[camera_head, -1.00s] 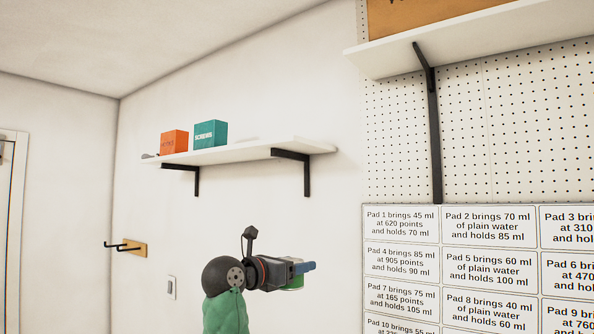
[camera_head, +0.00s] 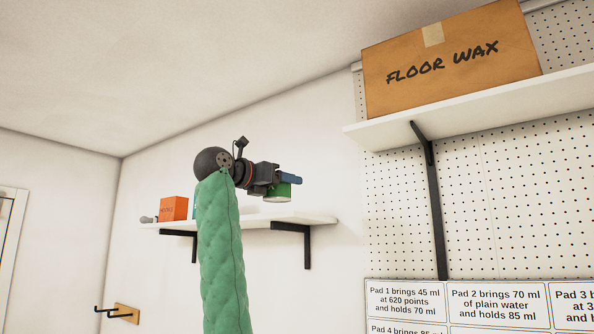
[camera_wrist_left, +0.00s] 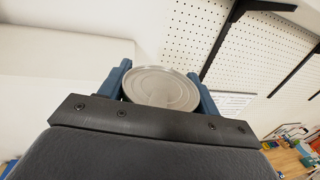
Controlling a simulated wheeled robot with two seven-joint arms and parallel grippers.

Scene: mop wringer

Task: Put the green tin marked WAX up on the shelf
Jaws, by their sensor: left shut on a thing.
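My left gripper (camera_head: 291,180) is shut on the green tin (camera_head: 278,192) and holds it up in front of the wall. In the left wrist view the tin's round silvery end (camera_wrist_left: 160,88) sits between the blue fingers (camera_wrist_left: 161,92). No WAX marking can be read on it. In the head view the tin appears above the right part of the small white shelf (camera_head: 300,219), with a gap between them. I cannot tell how far in front of the shelf it is. My right gripper is not in view.
An orange box (camera_head: 173,208) and a small grey item (camera_head: 147,219) stand on the small shelf's left part. My arm mostly hides a teal box. A FLOOR WAX carton (camera_head: 450,60) sits on the higher right shelf (camera_head: 480,108). The small shelf's right part looks clear.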

